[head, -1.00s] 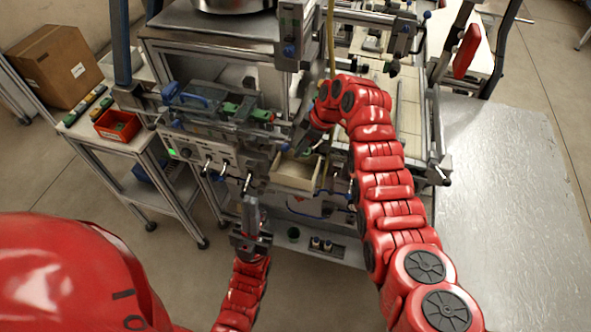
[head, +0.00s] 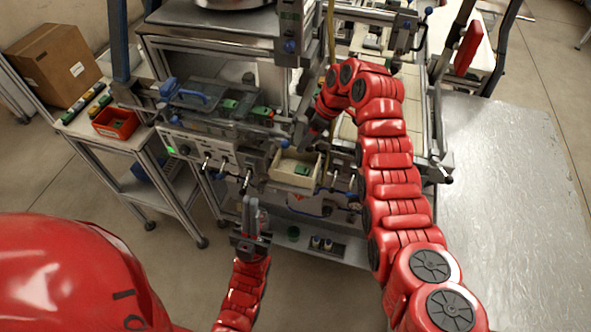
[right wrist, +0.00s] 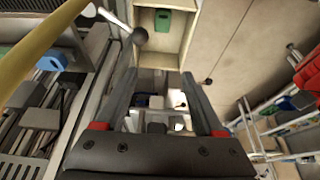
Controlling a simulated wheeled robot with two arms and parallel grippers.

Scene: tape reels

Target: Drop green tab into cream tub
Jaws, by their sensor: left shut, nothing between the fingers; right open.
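The cream tub (head: 282,183) is on the front of the machine, right of centre, and a green tab (head: 302,170) lies inside it. In the right wrist view the tub (right wrist: 182,42) is at the top, with the green tab (right wrist: 162,20) on its floor. My right gripper (right wrist: 160,75) is open and empty, its fingertips near the tub; in the head view it is beside the tub, partly hidden by my arm. My left gripper (head: 249,203) is shut and empty, low in front of the machine. Other green tabs (head: 262,112) sit on the machine's upper rack.
A red bin (head: 116,124) and a cardboard box (head: 54,64) are at the left. A bare metal table (head: 500,200) is at the right.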

